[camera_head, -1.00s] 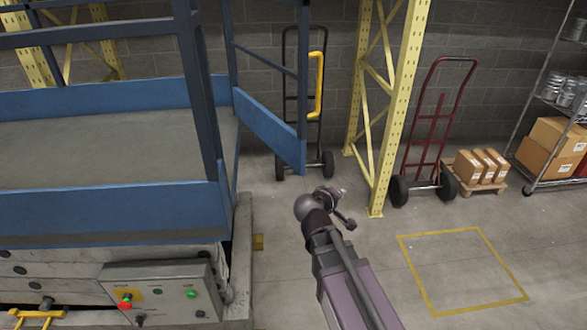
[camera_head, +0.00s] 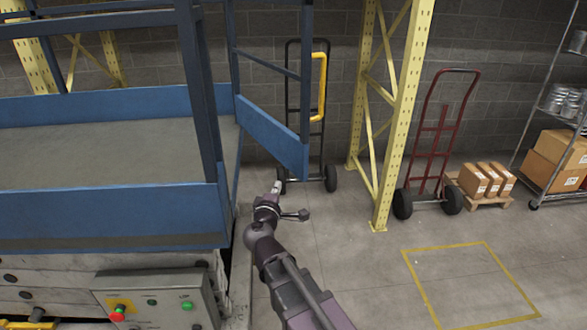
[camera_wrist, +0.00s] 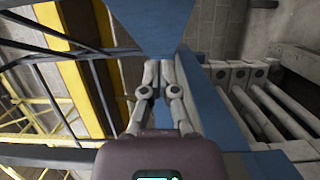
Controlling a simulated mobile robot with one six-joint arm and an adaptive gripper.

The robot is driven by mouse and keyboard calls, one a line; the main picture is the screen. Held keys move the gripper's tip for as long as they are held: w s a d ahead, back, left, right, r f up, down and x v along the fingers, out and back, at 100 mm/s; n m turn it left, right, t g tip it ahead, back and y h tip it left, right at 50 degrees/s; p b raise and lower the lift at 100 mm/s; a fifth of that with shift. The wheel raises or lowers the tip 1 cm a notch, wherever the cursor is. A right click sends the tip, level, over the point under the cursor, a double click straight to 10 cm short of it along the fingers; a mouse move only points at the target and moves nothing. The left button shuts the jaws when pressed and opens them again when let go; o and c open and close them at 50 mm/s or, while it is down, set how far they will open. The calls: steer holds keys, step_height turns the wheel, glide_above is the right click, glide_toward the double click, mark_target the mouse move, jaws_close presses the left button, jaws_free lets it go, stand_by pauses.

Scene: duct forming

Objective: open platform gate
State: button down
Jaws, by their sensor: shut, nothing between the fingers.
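The blue platform gate (camera_head: 270,135) hangs at the right end of the lift platform (camera_head: 110,215). It stands partly open, angled out from the platform, with a lower panel and upper rails. A yellow handle (camera_head: 319,88) shows at its outer post. My gripper (camera_head: 277,187) is just below the gate's lower panel in the head view, near the platform's right edge. In the wrist view, my gripper (camera_wrist: 165,62) is shut and empty, with blue metal ahead of it and along its right side. Whether the fingers touch the gate I cannot tell.
A control box (camera_head: 160,297) with red and green buttons is on the platform base. A black hand truck (camera_head: 331,178) stands behind the gate. A yellow rack post (camera_head: 403,110) and red hand truck (camera_head: 430,145) stand to the right. The floor inside the yellow outline (camera_head: 470,285) is clear.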

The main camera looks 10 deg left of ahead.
mark_target(297, 163)
steer(key=shift+w, duration=0.1)
steer(key=w, duration=0.3)
steer(key=w+d, duration=0.1)
steer(key=w, duration=0.7)
steer(key=shift+w+d, duration=0.2)
steer(key=shift+d, duration=0.2)
steer(key=shift+w+d, duration=0.6)
steer(key=shift+d, duration=0.05)
